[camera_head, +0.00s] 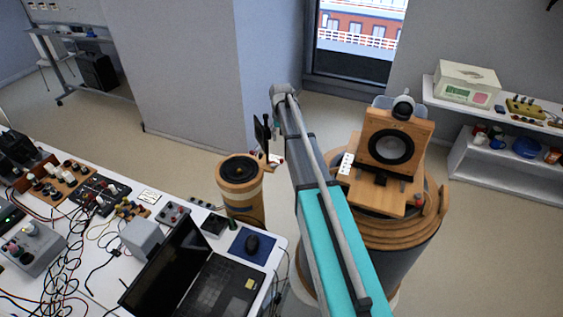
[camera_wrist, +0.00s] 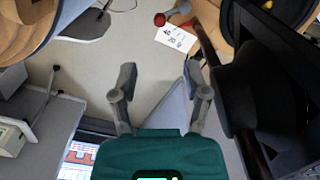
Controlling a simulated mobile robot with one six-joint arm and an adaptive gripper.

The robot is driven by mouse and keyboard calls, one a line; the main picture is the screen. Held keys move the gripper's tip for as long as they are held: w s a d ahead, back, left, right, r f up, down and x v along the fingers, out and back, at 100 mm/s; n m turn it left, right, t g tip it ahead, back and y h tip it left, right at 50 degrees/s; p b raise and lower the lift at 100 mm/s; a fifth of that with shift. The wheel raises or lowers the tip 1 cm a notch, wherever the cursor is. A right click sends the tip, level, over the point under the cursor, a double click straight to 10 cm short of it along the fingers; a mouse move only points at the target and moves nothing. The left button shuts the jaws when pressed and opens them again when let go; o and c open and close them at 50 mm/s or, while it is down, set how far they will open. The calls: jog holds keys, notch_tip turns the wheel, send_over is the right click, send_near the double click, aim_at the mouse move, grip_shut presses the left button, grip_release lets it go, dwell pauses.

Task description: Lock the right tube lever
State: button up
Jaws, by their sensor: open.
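The right tube (camera_head: 395,235) is a wide dark drum with a wooden top. A hinged wooden board holding a round black speaker (camera_head: 390,147) stands tilted up on it. A small red knob (camera_head: 418,178) shows at its right side and a white label (camera_head: 345,163) at its left. The smaller left tube (camera_head: 240,185) has its speaker lying flat on top. My gripper (camera_wrist: 160,75) is open and empty, its two grey fingers apart. In the wrist view a grey lever with a red end (camera_wrist: 160,19) lies beyond the fingertips, next to a marked label (camera_wrist: 175,37); it seems to be on the left tube.
A table with a laptop (camera_head: 195,275), a mouse (camera_head: 252,243) and many cables fills the lower left. A shelf with a white box (camera_head: 467,82) and mugs is at the right. A large dark part (camera_wrist: 265,90) fills the right of the wrist view. Open floor lies between the tubes.

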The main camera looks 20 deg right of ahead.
aim_at(281, 159)
jog(key=shift+f+b, duration=5.65)
jog(key=shift+f, duration=0.25)
grip_shut()
